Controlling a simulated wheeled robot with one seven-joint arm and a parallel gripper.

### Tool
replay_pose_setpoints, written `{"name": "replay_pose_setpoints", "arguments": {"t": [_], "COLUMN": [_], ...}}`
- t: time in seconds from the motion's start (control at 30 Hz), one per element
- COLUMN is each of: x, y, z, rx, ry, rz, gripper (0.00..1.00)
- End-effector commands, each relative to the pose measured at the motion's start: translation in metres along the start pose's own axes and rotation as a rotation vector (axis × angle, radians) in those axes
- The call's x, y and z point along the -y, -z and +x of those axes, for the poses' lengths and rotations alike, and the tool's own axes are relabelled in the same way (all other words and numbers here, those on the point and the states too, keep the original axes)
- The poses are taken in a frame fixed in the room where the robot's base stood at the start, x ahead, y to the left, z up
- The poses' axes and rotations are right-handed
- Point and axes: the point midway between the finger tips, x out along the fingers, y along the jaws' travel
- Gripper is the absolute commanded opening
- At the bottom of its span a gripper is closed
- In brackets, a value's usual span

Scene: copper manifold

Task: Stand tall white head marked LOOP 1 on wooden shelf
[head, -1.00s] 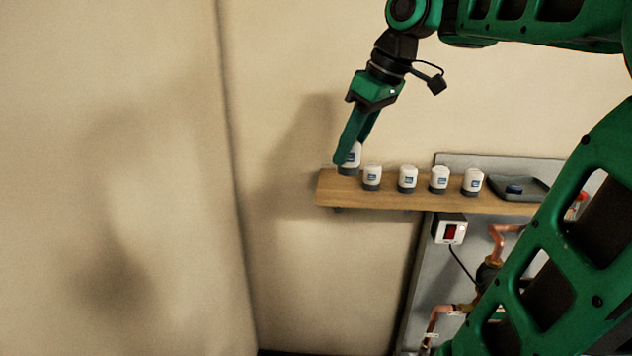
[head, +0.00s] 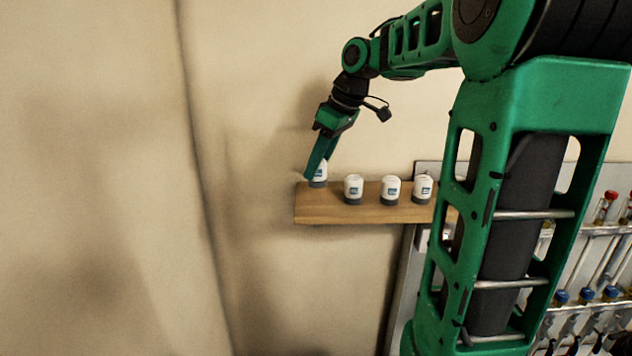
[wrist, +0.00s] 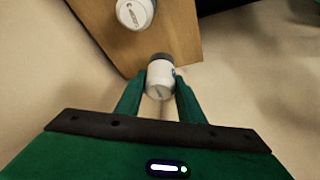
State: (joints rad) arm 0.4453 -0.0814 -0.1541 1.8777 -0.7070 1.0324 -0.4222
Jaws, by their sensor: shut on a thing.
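A white head with a dark grey base (head: 320,173) is between the fingers of my gripper (head: 314,172) at the left end of the wooden shelf (head: 335,215). My gripper is shut on it; the fingers also grip its sides in the wrist view (wrist: 160,78). It looks close to upright. Its base appears at the shelf's top, but I cannot tell if it touches. Its marking is too small to read. The shelf's edge also shows in the wrist view (wrist: 182,35).
Several similar white heads stand in a row to the right, the nearest one (head: 353,188) a short gap away; one also shows in the wrist view (wrist: 134,13). My arm hides the shelf's right part. A tool rack (head: 590,232) hangs at right.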

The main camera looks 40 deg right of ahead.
Motion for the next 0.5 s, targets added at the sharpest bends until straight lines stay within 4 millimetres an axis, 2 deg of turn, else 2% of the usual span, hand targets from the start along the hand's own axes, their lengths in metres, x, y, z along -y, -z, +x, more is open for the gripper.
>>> {"name": "replay_pose_setpoints", "arguments": {"t": [0.1,0.27,0.5], "x": [-0.007,-0.008,-0.008], "y": [0.001,-0.001,-0.013], "z": [0.006,0.014,0.042], "rx": [0.0,0.0,0.0], "ry": [0.001,0.001,0.001], "rz": [0.0,-0.001,0.0], "gripper": [0.1,0.1,0.1]}}
